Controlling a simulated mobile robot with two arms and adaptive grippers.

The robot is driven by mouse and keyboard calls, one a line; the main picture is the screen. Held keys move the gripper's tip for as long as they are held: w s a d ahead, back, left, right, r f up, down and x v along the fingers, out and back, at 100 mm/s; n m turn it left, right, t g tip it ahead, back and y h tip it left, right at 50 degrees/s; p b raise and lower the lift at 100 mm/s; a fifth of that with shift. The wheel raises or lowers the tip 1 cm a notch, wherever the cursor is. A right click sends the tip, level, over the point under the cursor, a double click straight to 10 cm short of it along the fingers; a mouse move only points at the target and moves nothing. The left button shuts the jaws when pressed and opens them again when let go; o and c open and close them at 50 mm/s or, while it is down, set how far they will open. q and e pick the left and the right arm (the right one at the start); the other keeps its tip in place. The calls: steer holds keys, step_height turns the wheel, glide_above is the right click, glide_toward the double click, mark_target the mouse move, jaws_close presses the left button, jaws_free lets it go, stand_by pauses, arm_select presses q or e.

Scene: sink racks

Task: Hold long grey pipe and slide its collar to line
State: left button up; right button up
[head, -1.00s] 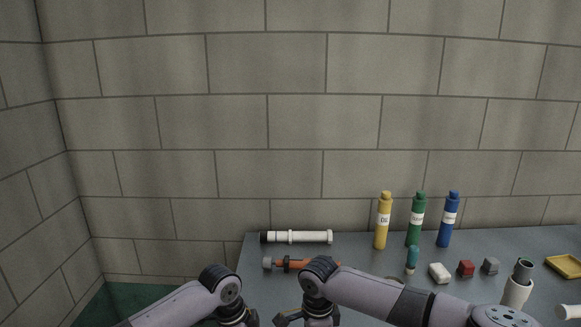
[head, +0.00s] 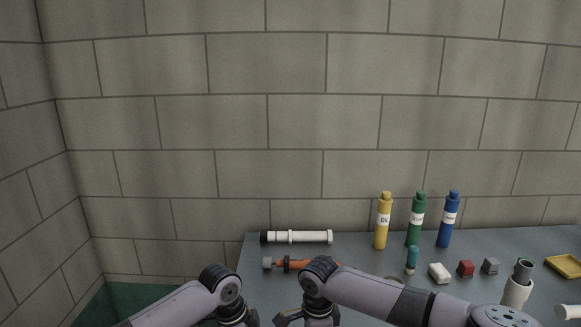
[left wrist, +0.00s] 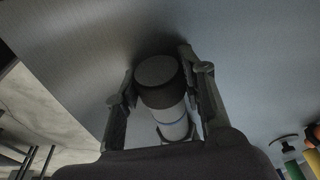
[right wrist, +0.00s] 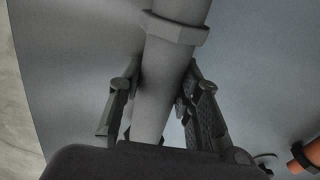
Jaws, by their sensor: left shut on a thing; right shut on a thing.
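The long grey pipe shows in both wrist views; in the head view it is out of sight below the frame. In the left wrist view my left gripper (left wrist: 160,85) is shut around the pipe (left wrist: 172,115) near its dark end cap (left wrist: 160,80). A blue line (left wrist: 173,122) rings the pipe just past the cap. In the right wrist view my right gripper (right wrist: 156,85) is shut with a finger on each side of the pipe (right wrist: 155,90). The wide grey collar (right wrist: 175,28) sits on the pipe just beyond these fingertips.
A white pipe (head: 308,237) with a black end lies at the table's back left, an orange one (head: 293,265) before it. A white cylinder (head: 516,289) stands right.

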arm_select(q)
steer(key=shift+d, duration=1.45)
arm_select(e)
steer(key=shift+s+a, duration=0.1)
steer(key=shift+a, duration=0.05)
arm_select(q)
steer(key=o, duration=1.1)
steer(key=shift+w, duration=0.1)
steer(key=shift+c, duration=0.2)
steer(key=shift+r, duration=0.1)
